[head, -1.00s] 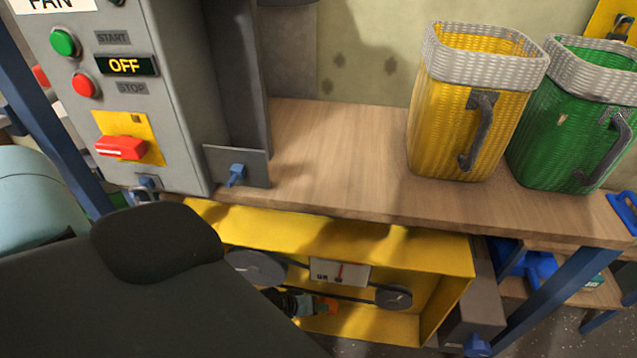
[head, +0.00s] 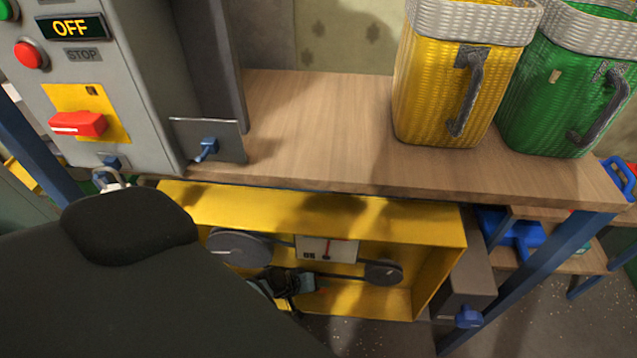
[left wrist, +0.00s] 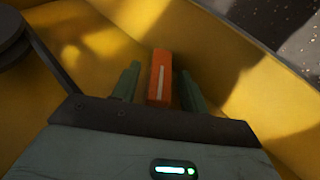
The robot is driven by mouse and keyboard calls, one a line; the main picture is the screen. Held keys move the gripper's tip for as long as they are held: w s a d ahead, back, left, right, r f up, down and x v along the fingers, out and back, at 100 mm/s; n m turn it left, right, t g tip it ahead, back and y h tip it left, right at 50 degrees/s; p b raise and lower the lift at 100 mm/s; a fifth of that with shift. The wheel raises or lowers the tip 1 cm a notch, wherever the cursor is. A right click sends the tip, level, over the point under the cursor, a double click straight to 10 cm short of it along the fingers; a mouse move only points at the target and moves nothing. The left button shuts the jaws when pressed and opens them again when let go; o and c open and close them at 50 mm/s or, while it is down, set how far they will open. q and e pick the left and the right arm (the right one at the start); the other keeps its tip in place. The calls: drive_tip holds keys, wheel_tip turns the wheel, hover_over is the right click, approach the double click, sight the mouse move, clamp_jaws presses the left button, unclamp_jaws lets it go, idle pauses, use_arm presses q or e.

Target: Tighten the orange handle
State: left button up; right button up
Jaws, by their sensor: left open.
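The orange handle (left wrist: 160,78) is a short upright block with a pale stripe, inside the yellow box. In the left wrist view it stands between the two green fingers of my left gripper (left wrist: 159,70), which are open with a narrow gap on each side. In the head view my left gripper (head: 296,282) is low in the yellow box (head: 350,212), below the belt and gauge. It hides nearly all of the handle there. My right gripper is not in view.
Inside the box are a large pulley (head: 238,246), a small pulley (head: 383,272) and a white gauge (head: 326,250) with a red needle. The wooden bench (head: 320,140) overhangs the box. The control panel (head: 135,75) reads OFF.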

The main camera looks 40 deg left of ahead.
use_arm(q)
drive_tip(key=shift+w+d+f, duration=0.15)
drive_tip(key=shift+w+f, duration=0.15)
drive_tip(key=shift+f, duration=0.15)
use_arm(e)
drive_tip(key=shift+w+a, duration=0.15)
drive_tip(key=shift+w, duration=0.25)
